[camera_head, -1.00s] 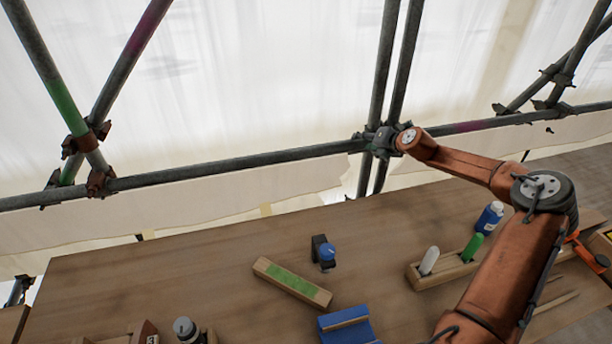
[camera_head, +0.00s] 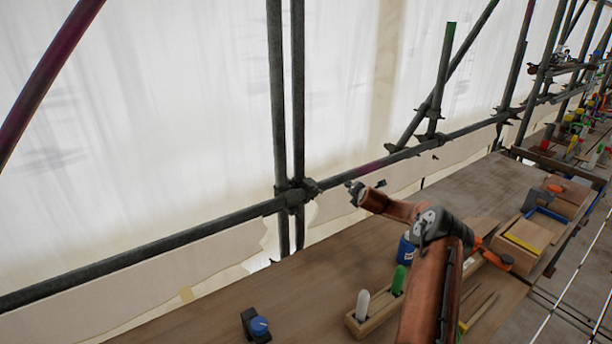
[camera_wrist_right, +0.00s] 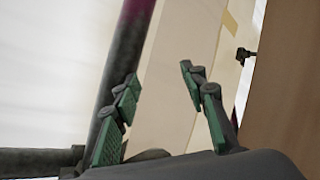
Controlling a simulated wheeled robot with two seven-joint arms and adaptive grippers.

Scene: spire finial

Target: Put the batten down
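I cannot pick out a batten with certainty in the current views. Thin wooden strips (camera_head: 479,309) lie on the wooden bench (camera_head: 345,270), just right of my right arm in the head view. My right gripper (camera_head: 364,190) is up by the horizontal scaffold pole, near its magenta band. In the right wrist view its green-padded fingers (camera_wrist_right: 160,115) are spread apart with nothing between them. Pale sheeting lies behind the gap. My left gripper is out of view.
A wooden holder (camera_head: 384,315) with a white and a green marker stands by my right arm. A blue bottle (camera_head: 405,250) is behind it. A black, blue-topped item (camera_head: 257,326) sits at front left. Scaffold poles (camera_head: 220,216) run behind the bench.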

